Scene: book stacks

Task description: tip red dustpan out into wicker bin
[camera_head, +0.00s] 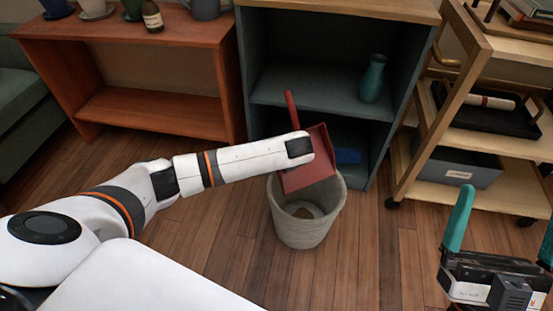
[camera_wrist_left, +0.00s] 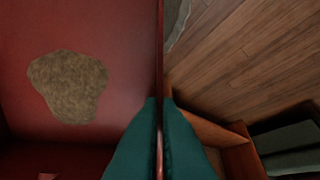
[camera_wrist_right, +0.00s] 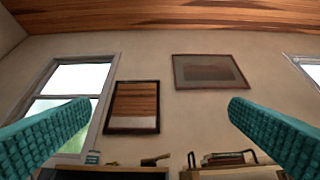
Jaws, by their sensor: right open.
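The red dustpan (camera_head: 312,172) is tilted over the wicker bin (camera_head: 309,233), its handle pointing up and its lower edge at the bin's mouth. My left gripper (camera_wrist_left: 163,108) is shut on the dustpan's thin side wall. In the head view its fingers are hidden by my wrist. A brown patch of dirt (camera_wrist_left: 68,86) lies on the dustpan floor in the left wrist view. The bin stands upright on the floor; a small brownish patch shows at its bottom. My right gripper (camera_head: 507,222) is open and empty at the right, far from the bin.
A grey-blue shelf (camera_head: 290,88) holding a teal vase (camera_head: 373,78) stands behind the bin. An orange-brown shelf (camera_head: 150,114) is at the left, a wooden cart (camera_head: 493,123) at the right. The wooden floor around the bin is clear.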

